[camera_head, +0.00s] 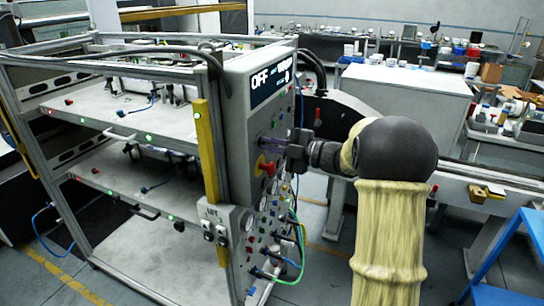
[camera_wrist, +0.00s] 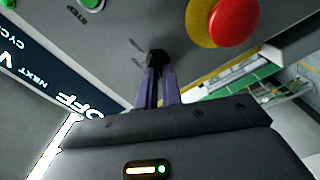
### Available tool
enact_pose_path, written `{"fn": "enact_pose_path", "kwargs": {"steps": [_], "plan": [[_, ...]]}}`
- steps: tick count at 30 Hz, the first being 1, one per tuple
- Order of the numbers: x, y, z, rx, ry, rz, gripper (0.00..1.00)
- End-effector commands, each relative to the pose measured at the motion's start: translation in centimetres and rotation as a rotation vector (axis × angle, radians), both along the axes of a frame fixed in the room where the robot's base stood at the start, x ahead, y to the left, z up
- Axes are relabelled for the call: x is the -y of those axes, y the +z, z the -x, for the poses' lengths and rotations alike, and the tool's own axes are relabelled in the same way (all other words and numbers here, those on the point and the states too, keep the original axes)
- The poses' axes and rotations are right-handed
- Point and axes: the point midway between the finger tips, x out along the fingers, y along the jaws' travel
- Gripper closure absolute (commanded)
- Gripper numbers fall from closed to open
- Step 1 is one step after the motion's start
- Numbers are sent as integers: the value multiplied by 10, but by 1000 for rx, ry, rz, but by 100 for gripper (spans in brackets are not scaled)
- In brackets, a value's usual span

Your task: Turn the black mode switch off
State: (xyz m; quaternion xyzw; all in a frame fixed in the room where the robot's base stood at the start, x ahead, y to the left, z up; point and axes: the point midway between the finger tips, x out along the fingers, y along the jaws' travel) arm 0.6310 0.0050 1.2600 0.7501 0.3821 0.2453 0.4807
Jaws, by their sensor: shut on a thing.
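The black mode switch (camera_wrist: 157,55) is a small knob on the grey panel face, at upper middle in the wrist view. My gripper (camera_wrist: 157,75) has its purple fingers shut on it from both sides, so only its dark top shows between the tips. In the head view my gripper (camera_head: 268,143) reaches the panel from the right, and I cannot make out the switch there. The display (camera_head: 269,80) at the top of the control panel (camera_head: 240,130) reads OFF. The same display (camera_wrist: 60,95) shows upside down in the wrist view.
A red emergency button on a yellow plate (camera_wrist: 233,22) sits close to the switch. It also shows just below my gripper in the head view (camera_head: 265,166). Green buttons (camera_wrist: 91,4) lie nearby. Cables (camera_head: 297,235) hang from the lower panel. A blue stool (camera_head: 515,255) stands at right.

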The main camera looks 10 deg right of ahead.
Motion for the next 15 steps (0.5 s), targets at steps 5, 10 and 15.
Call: {"fn": "enact_pose_path", "kwargs": {"steps": [5, 10, 15], "plan": [[0, -3, 1, 32, 2, 26, 100], [0, -2, 1, 41, 3, 34, 100], [0, -2, 1, 41, 3, 34, 100]]}}
